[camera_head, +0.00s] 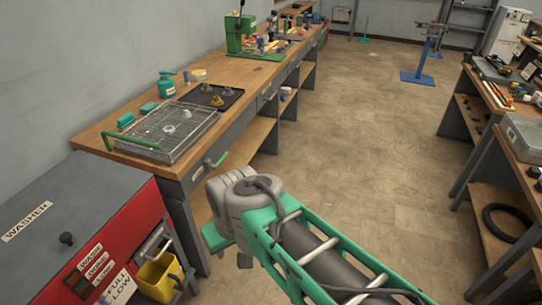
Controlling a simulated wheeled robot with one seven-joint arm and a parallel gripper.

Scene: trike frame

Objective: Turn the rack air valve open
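A small valve with a green lever (221,158) and a grey body is mounted on the front edge of the wooden bench, below the wire rack; I take it to be the rack air valve. Its lever points up and to the right, and I cannot tell its open or closed setting. My arm, with a grey joint and green links, is in the lower middle, in front of the bench and apart from the valve. My gripper's fingers do not show.
A red washer (128,226) with a dark lid and a yellow bucket (158,276) stand at lower left. A black tray with small parts (212,97) and a green bottle (166,86) are on the bench (100,130). Open floor (370,130) lies to the right, before other benches.

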